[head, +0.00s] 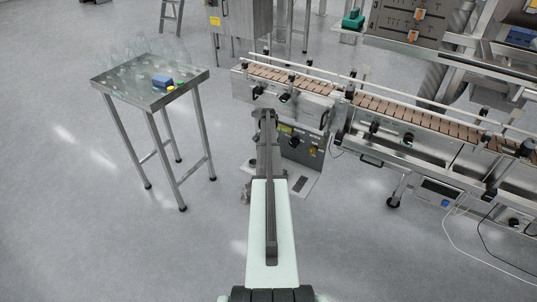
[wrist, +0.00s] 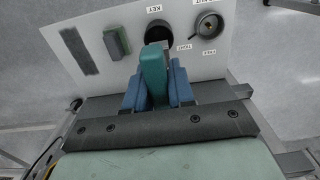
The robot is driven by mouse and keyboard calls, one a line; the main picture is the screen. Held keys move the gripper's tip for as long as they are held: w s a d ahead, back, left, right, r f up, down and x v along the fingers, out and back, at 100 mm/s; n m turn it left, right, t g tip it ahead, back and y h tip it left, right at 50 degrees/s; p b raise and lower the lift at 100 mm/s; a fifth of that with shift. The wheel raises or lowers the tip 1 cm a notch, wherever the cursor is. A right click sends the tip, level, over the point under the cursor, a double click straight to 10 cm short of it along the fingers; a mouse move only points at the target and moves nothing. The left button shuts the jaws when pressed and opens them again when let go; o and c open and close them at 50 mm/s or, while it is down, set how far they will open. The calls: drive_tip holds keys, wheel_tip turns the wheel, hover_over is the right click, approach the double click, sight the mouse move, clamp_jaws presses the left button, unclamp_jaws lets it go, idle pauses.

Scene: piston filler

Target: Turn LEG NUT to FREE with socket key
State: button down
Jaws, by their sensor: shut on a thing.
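My gripper (wrist: 157,84) is shut on a teal handle, which looks like the socket key (wrist: 154,70). Its blue fingers stand on both sides of the handle. The handle's far end is by the dark round KEY holder (wrist: 158,32) on a white panel (wrist: 205,62); I cannot tell whether the key still sits in it. The leg nut (wrist: 207,25) is a round grey fitting with a dark centre, right of the holder, with TIGHT and FREE labels beside it. In the head view my arm hides the key and nut, and the white panel (head: 303,184) shows low beside my arm.
A conveyor (head: 400,112) and a control box (head: 300,147) stand right of and behind my arm. A steel table (head: 135,98) with clear bottles stands left, with open floor between.

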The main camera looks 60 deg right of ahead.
drive_tip(key=w+f+n, duration=0.2)
drive_tip(key=w+n, duration=0.4)
drive_tip(key=w, duration=0.3)
drive_tip(key=shift+w, duration=0.4)
drive_tip(key=shift+d+f, duration=0.1)
